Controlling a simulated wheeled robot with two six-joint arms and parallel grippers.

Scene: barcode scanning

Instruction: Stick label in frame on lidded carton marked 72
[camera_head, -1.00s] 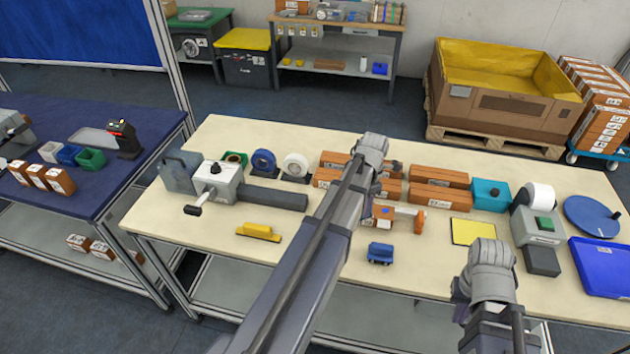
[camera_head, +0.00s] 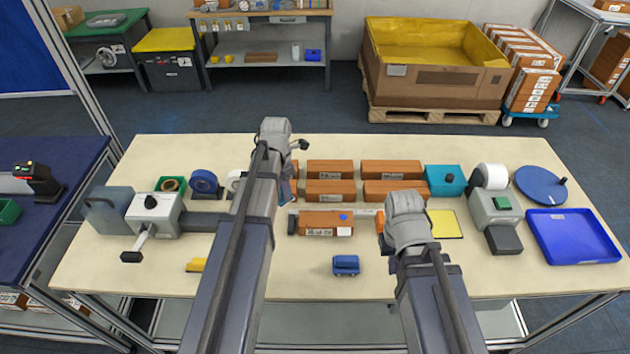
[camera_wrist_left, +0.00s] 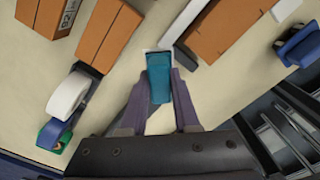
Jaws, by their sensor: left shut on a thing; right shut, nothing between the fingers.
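My left gripper (camera_wrist_left: 162,82) is shut on a teal piece (camera_wrist_left: 160,70). A pale edge shows at its far end; I cannot tell whether that is a label. In the head view the left wrist (camera_head: 275,130) hides the fingers, left of the cartons. A brown carton (camera_head: 326,223) with a blue dot and a white patch lies in a fixture, between a dark block (camera_head: 292,222) and an orange piece (camera_head: 380,232). It also shows in the left wrist view (camera_wrist_left: 225,28). Its number is unreadable. My right gripper (camera_head: 405,208) is beside the orange piece, fingers hidden.
More brown cartons (camera_head: 330,169) lie in rows behind. A teal box (camera_head: 445,181), label printer (camera_head: 494,209), yellow pad (camera_head: 445,223) and blue tray (camera_head: 572,238) are at right. Tape rolls (camera_head: 205,183) and a grey machine (camera_head: 153,215) are at left. A blue block (camera_head: 346,264) stands in front.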

